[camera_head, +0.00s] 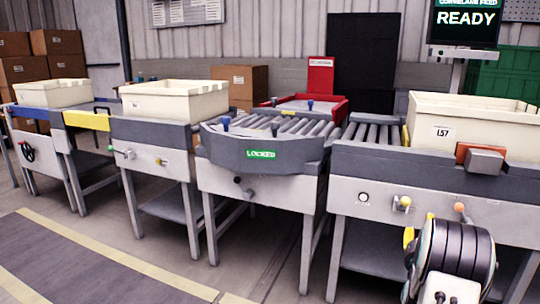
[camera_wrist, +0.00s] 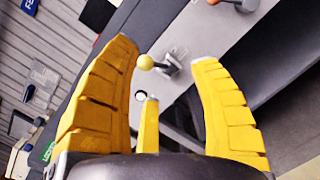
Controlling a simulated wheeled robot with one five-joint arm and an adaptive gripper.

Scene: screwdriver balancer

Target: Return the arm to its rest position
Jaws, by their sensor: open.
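My gripper (camera_wrist: 163,55) shows in the wrist view with its yellow ridged fingers spread apart and nothing held between them. Beyond the fingertips is a lever with a pale yellow knob (camera_wrist: 146,62) on a grey panel; whether a finger touches it I cannot tell. In the head view my arm is low at the right, in front of the right-hand conveyor. Only small yellow parts of the fingers show there, below the yellow-knobbed lever (camera_head: 404,202). The rest of the gripper is hidden behind my dark arm end.
The right conveyor (camera_head: 376,182) carries a cream bin marked 157 (camera_head: 485,128). A curved conveyor section with a green LOCKED sign (camera_head: 261,153) stands left of it. More cream bins (camera_head: 174,101) sit further left. A screen (camera_head: 465,20) reads READY. Floor (camera_head: 120,262) at lower left is clear.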

